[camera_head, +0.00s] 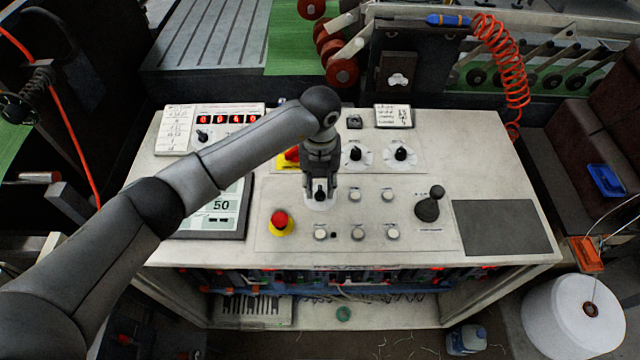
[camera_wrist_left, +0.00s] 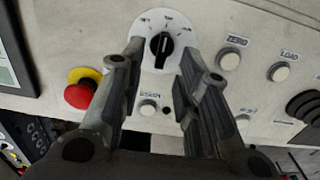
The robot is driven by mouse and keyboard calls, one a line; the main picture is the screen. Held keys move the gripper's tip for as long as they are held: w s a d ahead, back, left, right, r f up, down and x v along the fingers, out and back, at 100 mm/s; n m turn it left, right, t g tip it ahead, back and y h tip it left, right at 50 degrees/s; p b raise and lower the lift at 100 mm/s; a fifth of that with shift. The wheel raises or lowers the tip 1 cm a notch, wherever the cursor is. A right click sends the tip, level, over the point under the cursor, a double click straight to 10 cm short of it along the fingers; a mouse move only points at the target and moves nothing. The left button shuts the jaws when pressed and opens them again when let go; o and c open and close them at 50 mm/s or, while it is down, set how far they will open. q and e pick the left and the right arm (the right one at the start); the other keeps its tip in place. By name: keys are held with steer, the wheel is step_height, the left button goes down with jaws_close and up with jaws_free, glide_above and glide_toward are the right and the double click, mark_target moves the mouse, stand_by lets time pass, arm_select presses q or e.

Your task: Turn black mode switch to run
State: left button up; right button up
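The black mode switch is a small knob on a round white dial; in the left wrist view the knob (camera_wrist_left: 162,44) sits between my finger tips, its white pointer mark upright toward the middle label. In the head view the knob (camera_head: 320,192) shows just below my left gripper (camera_head: 320,184), which comes down over the dial from the left arm. In the left wrist view my left gripper (camera_wrist_left: 164,62) is open, its two fingers on either side of the knob with gaps between. The dial's labels are too blurred to read. My right gripper is in neither view.
A red emergency button (camera_head: 280,220) on yellow stands left of the dial. Several white buttons (camera_head: 357,234) lie right of and below it. Two more black knobs (camera_head: 401,154) sit behind, and a black joystick (camera_head: 430,205) to the right. A grey pad (camera_head: 500,228) is bare.

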mark_target(320, 194)
arm_select(q)
steer(key=shift+f, duration=1.45)
steer(key=shift+c, duration=0.4)
jaws_close()
